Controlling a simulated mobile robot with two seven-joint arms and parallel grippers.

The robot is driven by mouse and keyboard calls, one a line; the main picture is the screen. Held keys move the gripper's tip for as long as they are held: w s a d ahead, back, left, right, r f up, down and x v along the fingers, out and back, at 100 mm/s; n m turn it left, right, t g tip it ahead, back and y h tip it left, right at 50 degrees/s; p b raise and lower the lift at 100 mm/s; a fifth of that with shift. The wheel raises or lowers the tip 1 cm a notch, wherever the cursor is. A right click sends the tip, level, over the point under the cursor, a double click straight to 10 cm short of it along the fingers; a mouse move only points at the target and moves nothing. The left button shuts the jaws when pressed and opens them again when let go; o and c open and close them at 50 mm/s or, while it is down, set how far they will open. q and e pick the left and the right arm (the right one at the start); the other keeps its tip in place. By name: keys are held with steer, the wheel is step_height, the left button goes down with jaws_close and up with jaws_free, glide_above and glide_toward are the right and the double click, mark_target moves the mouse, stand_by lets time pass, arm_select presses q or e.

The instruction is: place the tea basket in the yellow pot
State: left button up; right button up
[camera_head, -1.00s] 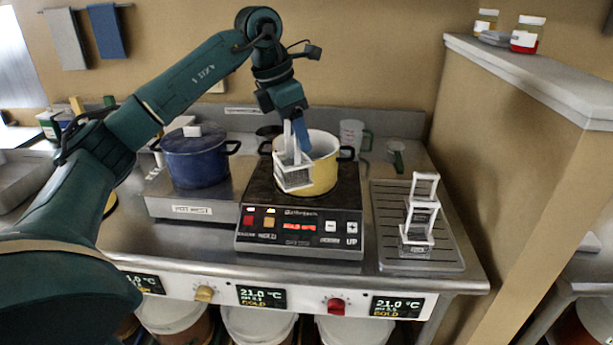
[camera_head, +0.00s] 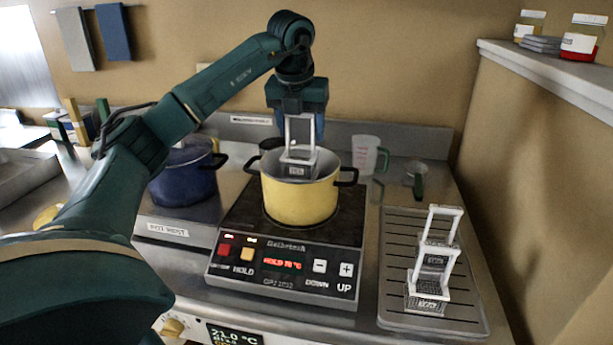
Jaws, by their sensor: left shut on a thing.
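The yellow pot (camera_head: 298,205) stands on the black hot plate. My left gripper (camera_head: 300,118) is above the pot and shut on the handle of a white-framed tea basket (camera_head: 298,163). The basket hangs upright at the pot's mouth, its lower part about level with the rim and seen against the pot's inside. I cannot tell whether it touches the pot. More white tea baskets (camera_head: 433,265) stand stacked on the grey drain tray (camera_head: 462,318) at right. My right gripper is not in view.
The hot plate's panel (camera_head: 282,268) faces me. A blue pot (camera_head: 184,180) stands left on the pot rest. A measuring jug (camera_head: 366,155) and a green-handled scoop (camera_head: 415,178) stand behind at right. A wall with a ledge (camera_head: 560,85) bounds the right side.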

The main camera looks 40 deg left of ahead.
mark_target(301, 154)
arm_select(q)
step_height(301, 154, down, 6)
steer(key=shift+s+f, duration=0.15)
steer(key=shift+f, duration=0.2)
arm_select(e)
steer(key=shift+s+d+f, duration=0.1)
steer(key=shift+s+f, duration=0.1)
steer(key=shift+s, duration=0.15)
arm_select(q)
steer(key=o, duration=1.3)
steer(key=shift+f, duration=0.15)
steer(key=shift+o, duration=0.2)
steer(key=shift+r, duration=0.35)
steer(key=v, duration=1.1)
steer(key=shift+r, duration=0.3)
